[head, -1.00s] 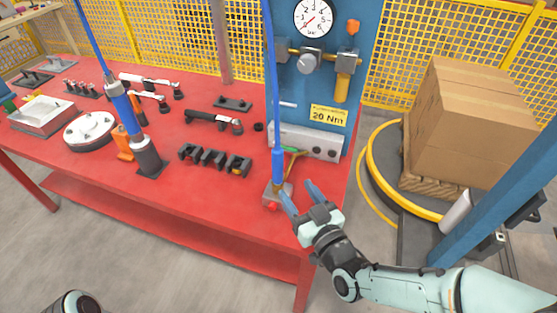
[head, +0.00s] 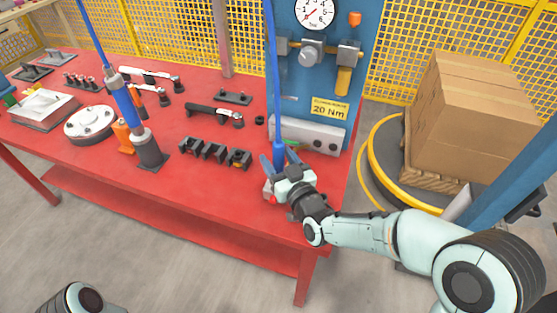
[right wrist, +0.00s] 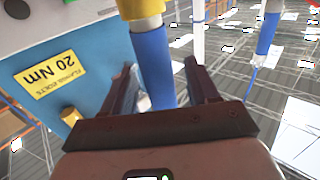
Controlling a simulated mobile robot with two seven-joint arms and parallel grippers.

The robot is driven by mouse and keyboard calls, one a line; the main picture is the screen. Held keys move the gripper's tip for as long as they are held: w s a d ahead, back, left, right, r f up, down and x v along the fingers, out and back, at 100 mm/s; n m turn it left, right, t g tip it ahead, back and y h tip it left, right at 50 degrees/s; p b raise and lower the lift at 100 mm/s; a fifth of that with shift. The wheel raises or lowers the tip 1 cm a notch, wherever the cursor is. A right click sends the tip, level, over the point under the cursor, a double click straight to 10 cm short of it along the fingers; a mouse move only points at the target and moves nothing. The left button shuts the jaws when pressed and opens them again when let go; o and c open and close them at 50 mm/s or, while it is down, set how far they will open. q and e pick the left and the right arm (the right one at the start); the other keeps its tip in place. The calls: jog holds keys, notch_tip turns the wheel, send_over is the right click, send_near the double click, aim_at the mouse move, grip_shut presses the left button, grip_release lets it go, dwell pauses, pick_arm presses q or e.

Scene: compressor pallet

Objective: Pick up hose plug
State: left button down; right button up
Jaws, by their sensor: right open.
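The hose plug (head: 279,150) is the blue sleeve at the lower end of a blue hose (head: 272,80) that hangs down in front of the blue panel. Its foot is at a small grey and red holder (head: 269,191) on the red table's right front part. My right gripper (head: 278,159) is open, with one finger on each side of the plug. In the right wrist view the blue sleeve (right wrist: 153,62) with a brass-coloured part (right wrist: 140,8) stands between the open fingers, and gaps show beside it. The gripper hides part of the holder. My left gripper is not in view.
The blue panel (head: 298,75) with gauge and grey block (head: 310,137) stands close behind the plug. A black slotted rack (head: 214,152) and a blue tool (head: 127,105) are to the left. The table (head: 225,190) is clear in front.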

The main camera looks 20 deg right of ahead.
grip_shut()
